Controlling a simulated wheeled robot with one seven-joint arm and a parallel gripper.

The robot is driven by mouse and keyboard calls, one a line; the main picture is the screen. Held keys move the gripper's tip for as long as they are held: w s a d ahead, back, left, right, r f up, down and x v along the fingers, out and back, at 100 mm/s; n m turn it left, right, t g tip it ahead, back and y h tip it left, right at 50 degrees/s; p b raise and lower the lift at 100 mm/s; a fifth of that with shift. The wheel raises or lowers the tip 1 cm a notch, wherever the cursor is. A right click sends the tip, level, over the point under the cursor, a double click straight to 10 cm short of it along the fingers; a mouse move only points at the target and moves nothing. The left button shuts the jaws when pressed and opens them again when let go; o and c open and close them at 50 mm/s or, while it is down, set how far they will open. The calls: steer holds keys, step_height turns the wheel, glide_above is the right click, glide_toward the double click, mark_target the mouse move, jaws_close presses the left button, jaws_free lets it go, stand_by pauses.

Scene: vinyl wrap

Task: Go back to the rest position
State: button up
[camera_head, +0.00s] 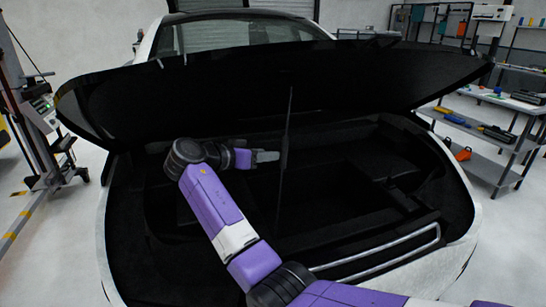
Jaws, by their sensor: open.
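My purple and grey arm reaches from the bottom of the view up and left over the open trunk of a white car (462,265). My gripper (272,156) is over the left-middle of the dark trunk space, pointing right, close to a thin upright dark rod (288,130). I cannot tell whether it touches the rod. No object shows between its fingers, which are small in this view.
The black trunk lid (390,75) stands raised above the opening. A silver bar (385,262) lies along the trunk's front edge. A shelf with tools (490,130) stands at the right, and a wheeled machine (40,110) at the left. Open floor lies on both sides.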

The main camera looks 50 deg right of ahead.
steer(key=shift+v, duration=1.05)
